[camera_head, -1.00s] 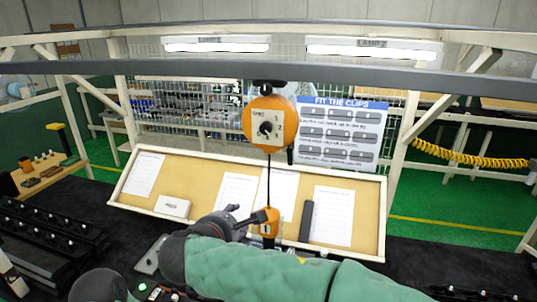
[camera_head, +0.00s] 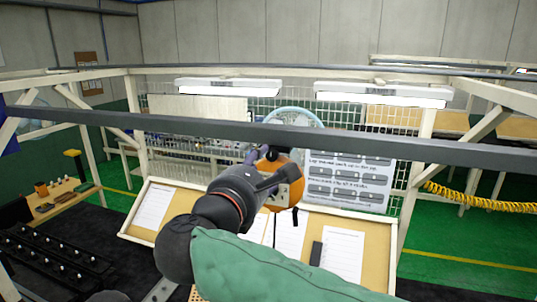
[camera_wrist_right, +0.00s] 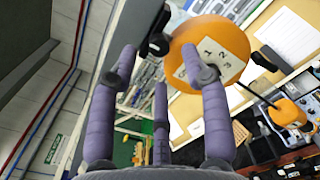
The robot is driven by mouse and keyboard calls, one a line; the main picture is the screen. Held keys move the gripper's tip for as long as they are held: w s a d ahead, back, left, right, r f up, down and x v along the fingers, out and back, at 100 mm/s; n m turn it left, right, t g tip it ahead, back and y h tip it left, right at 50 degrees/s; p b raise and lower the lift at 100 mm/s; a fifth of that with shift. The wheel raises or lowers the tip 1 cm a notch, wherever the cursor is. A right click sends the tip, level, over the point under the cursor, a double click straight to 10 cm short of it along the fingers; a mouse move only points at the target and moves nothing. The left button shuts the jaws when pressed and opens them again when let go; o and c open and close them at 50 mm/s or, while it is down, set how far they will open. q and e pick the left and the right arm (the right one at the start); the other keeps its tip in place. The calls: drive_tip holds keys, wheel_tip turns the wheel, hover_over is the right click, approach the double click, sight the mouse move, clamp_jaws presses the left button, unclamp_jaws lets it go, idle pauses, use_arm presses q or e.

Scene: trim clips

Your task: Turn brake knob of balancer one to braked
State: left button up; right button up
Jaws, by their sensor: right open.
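The round orange balancer (camera_head: 289,190) hangs below the dark overhead beam. In the head view my right gripper and forearm hide much of its face. In the right wrist view the balancer (camera_wrist_right: 215,45) shows a pale label with 1 and 2. A dark knob (camera_wrist_right: 208,74) is on that label, partly behind a finger, so its setting cannot be read. My right gripper (camera_wrist_right: 160,65) is open, its purple fingers spread beside the balancer. One finger overlaps the knob; contact cannot be told. In the head view the right gripper (camera_head: 260,168) is at the balancer's left side. My left gripper is not visible.
The dark beam (camera_head: 370,143) crosses just above the gripper. A slanted board (camera_head: 150,230) with paper sheets stands behind, and a clip poster (camera_head: 345,182) hangs at right. A smaller orange piece (camera_wrist_right: 288,112) hangs over a cluttered bench in the wrist view.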

sight(271, 157)
drive_tip(key=shift+p+x, duration=0.45)
drive_tip(key=shift+x, duration=1.45)
drive_tip(key=shift+c, duration=0.2)
